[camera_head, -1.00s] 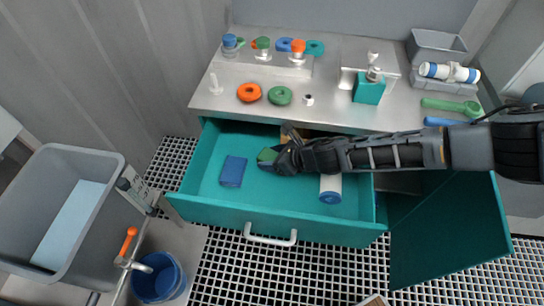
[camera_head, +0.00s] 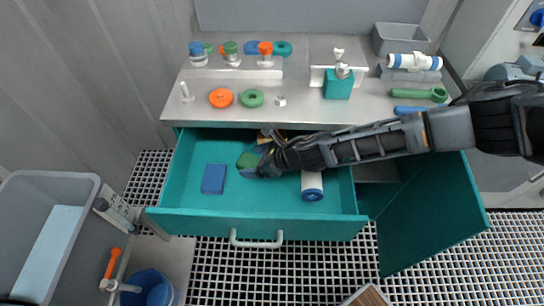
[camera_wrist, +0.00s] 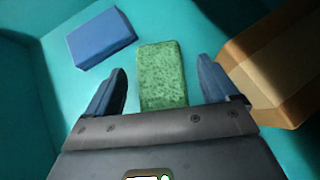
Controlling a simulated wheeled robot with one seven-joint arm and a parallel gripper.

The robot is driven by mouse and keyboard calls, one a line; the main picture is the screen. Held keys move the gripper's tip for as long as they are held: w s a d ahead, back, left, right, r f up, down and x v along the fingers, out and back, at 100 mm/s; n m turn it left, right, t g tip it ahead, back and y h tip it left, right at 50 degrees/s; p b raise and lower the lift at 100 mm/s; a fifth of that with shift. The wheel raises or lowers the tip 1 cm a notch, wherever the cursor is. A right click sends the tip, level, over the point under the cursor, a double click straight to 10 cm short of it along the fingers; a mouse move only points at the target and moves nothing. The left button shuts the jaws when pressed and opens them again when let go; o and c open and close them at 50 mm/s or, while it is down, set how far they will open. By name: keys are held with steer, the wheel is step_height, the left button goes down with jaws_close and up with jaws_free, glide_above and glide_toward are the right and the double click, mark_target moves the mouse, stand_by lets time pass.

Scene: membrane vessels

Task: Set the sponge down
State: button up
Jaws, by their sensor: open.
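The sponge is a green speckled block (camera_wrist: 162,75); it also shows in the head view (camera_head: 249,159), inside the open teal drawer (camera_head: 260,222). In the wrist view it lies between the two spread fingers of my gripper (camera_wrist: 168,88), with a gap on each side. My gripper (camera_head: 257,168) is open and reaches into the drawer from the right. The sponge appears to rest flat on the drawer floor. Its near end is hidden behind the gripper body.
A blue block (camera_head: 214,179) lies left of the sponge, and a brown box (camera_wrist: 285,60) is close to the right finger. A white and blue cylinder (camera_head: 312,186) lies in the drawer's right part. Drawer floor is free in front of the sponge.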

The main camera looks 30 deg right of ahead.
steer(key=v, duration=1)
